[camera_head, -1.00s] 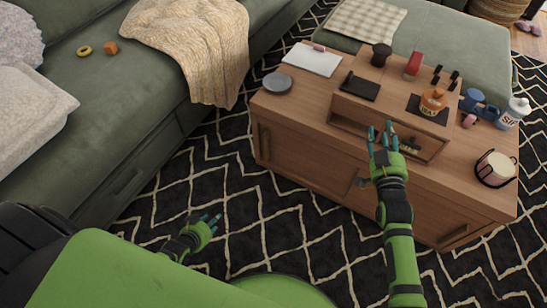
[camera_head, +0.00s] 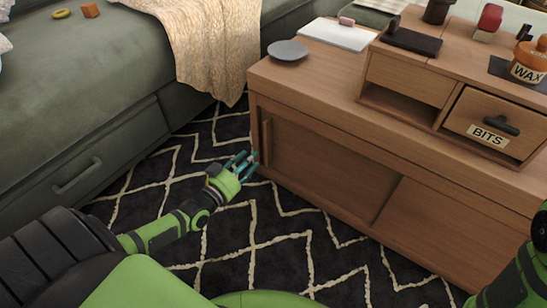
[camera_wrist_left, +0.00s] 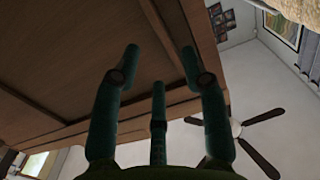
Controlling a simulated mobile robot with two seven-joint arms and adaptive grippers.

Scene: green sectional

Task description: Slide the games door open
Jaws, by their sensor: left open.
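The wooden cabinet has two sliding door panels on its front. The left door panel (camera_head: 325,170) has an upright bar handle (camera_head: 266,140) near its left edge. The right door panel (camera_head: 445,230) sits beside it. I see no "games" label on either panel. My left gripper (camera_head: 243,165) is open and empty, just left of the handle, near the cabinet's left front corner. I cannot tell whether a fingertip touches the wood. In the left wrist view, its spread fingers (camera_wrist_left: 160,62) stand before the wooden cabinet (camera_wrist_left: 80,60). My right gripper is out of view.
On the cabinet top are a grey plate (camera_head: 288,50), a white board (camera_head: 338,34), a black case (camera_head: 411,40) and a small drawer labelled BITS (camera_head: 490,125). A green sofa (camera_head: 60,110) stands left. The patterned rug (camera_head: 290,250) before the cabinet is clear.

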